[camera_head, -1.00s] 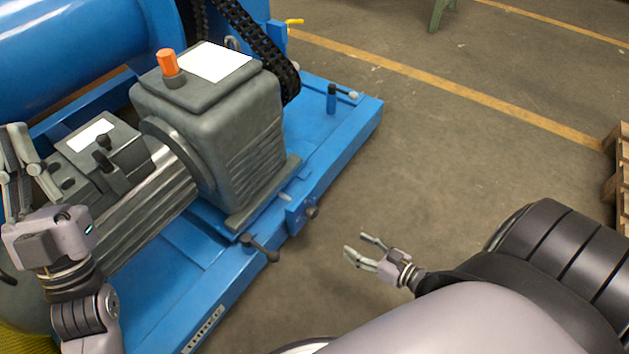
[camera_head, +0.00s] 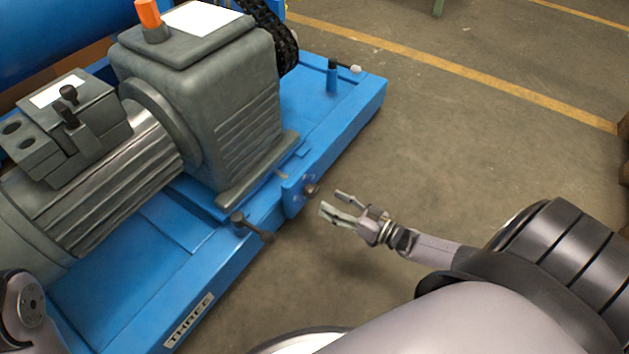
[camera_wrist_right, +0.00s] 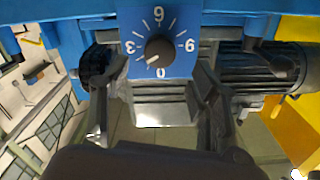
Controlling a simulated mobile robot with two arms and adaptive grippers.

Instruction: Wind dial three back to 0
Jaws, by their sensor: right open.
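In the wrist view the dial plate (camera_wrist_right: 181,65) appears upside down, with 0 at the bottom and 3 at the left. The knob's (camera_wrist_right: 158,49) light mark points lower left, between 0 and 3. My right gripper (camera_head: 331,200) is open and empty, a short way from the knob, with a finger on either side of the dial in the wrist view. My left gripper is out of view; only part of its arm shows at lower left.
A label reading THREE (camera_head: 189,319) is on the frame. A dark-ended lever (camera_head: 252,228) juts from the frame's edge left of the dial. The grey gearbox (camera_head: 205,100) and motor (camera_head: 95,190) stand above.

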